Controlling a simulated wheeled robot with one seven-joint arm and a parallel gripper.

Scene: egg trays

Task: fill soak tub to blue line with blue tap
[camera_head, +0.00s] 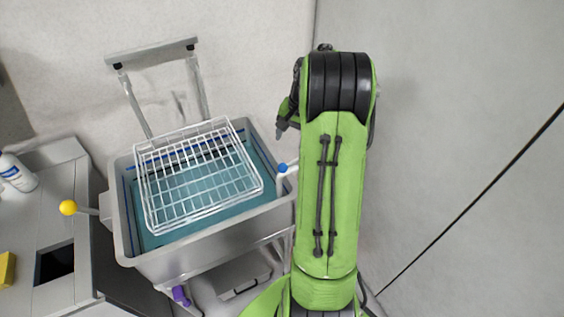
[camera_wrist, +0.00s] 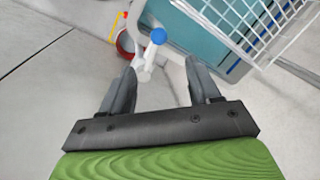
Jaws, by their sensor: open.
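The soak tub (camera_head: 205,258) is a grey basin holding teal water (camera_head: 150,239). A blue line (camera_head: 126,203) shows on its inner wall; I cannot tell exactly how the water stands against it. The blue tap (camera_head: 282,168) has a round blue knob on a pale lever at the tub's right side. In the wrist view the blue tap (camera_wrist: 158,36) lies ahead of my fingers, roughly between them and apart from them. My gripper (camera_wrist: 160,77) is open and empty. In the head view it shows partly, left of my arm, above the tap.
A white wire basket (camera_head: 207,220) sits over the tub. A yellow knob (camera_head: 68,207) on a lever is at the tub's left. A purple-handled part (camera_head: 180,295) is below the tub. A white bottle (camera_head: 17,173) stands on the left counter. The floor at right is clear.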

